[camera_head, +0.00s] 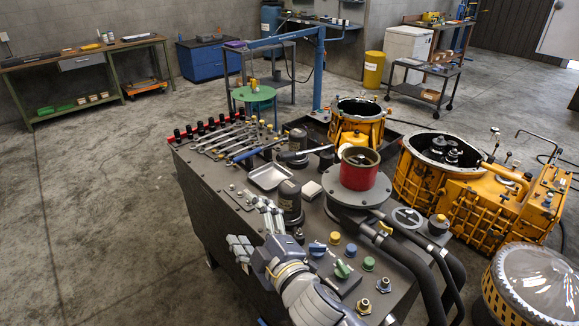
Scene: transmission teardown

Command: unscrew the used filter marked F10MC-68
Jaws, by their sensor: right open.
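Two dark cylinders that look like filters stand on the dark workbench (225,180). The nearer one (291,200) stands just beyond my right gripper, and the farther one (298,140) stands behind it near the tools. Their markings are too small to read, so I cannot tell which is F10MC-68. My right gripper (252,226) reaches in from the bottom over the front left of the bench. Its grey fingers are spread and nothing shows between them. My left gripper is not in view.
A red open-topped can (359,177) stands on a round grey flange, with black hoses to its right. A metal tray (269,176) and a row of wrenches (222,142) lie behind the gripper. Coloured caps and fittings crowd the front. Yellow gearbox housings (470,205) stand at right.

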